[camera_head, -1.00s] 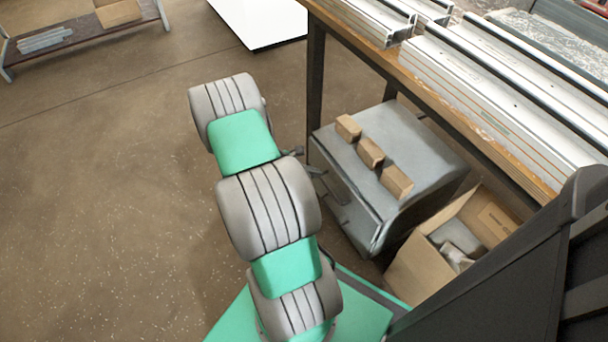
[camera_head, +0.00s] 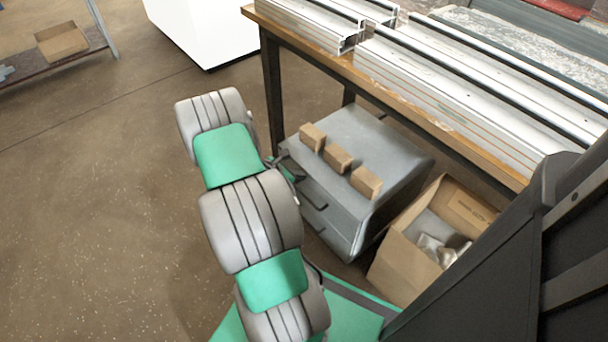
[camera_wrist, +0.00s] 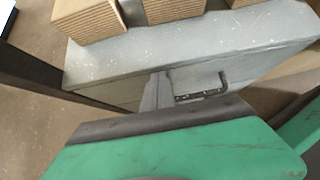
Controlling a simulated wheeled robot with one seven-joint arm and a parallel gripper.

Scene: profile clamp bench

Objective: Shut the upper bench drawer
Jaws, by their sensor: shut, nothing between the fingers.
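The grey drawer cabinet (camera_head: 392,150) stands under the bench, its drawer fronts facing the lower left. Its upper drawer (camera_head: 308,190) looks flush or nearly flush with the body; I cannot tell if a small gap remains. A dark bar handle (camera_wrist: 203,88) shows in the wrist view, right of the fingers. My gripper (camera_head: 290,168) is shut and empty, at the far upper end of the drawer front, partly hidden by my arm. In the wrist view my gripper's fingertips (camera_wrist: 158,80) point at the front, close to it or touching; I cannot tell which.
Several brown blocks, one of them here (camera_head: 337,158), sit on the cabinet top. An open cardboard box (camera_head: 398,268) stands right of the cabinet. The bench (camera_head: 430,122) with metal profiles overhangs it, and its dark leg (camera_head: 272,95) is behind my gripper. The floor at left is clear.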

